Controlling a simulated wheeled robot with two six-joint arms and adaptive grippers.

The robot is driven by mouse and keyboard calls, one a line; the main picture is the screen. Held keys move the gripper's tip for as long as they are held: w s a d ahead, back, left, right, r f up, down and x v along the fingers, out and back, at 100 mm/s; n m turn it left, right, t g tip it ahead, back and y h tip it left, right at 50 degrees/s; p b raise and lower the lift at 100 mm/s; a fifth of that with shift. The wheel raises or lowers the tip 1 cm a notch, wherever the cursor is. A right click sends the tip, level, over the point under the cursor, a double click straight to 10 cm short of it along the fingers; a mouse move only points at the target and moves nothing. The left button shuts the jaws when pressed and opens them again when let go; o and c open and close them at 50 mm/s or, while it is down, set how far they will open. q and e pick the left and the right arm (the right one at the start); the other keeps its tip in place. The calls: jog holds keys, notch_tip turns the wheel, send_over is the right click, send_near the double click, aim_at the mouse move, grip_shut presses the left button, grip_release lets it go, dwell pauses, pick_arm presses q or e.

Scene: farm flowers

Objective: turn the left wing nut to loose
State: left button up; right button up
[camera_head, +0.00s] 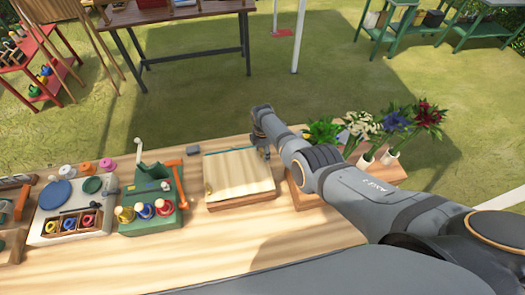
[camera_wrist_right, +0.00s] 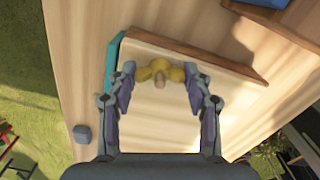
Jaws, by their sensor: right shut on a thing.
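The flower press, a pale wooden board (camera_head: 240,172) on a thicker wooden base, lies on the table in the head view. A small brass wing nut (camera_head: 208,188) shows at its left edge. My right gripper (camera_head: 263,150) reaches down at the far right corner of the press. In the right wrist view the fingers of my right gripper (camera_wrist_right: 160,86) are shut on a yellow wing nut (camera_wrist_right: 160,71), one finger at each wing, above the pale board. In the head view the gripper hides this wing nut. My left gripper is not in view.
Left of the press stands a green tool stand (camera_head: 152,184) with colored spools and an orange handle. A white tray (camera_head: 70,215) with colored rings is further left. Flowers in white vases (camera_head: 390,157) stand to the right, partly behind my right arm. Bare table lies in front.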

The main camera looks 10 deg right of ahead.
jog(key=n, duration=1.1)
jog(key=shift+n, duration=1.8)
jog(key=o, duration=1.2)
jog(key=shift+c, duration=0.2)
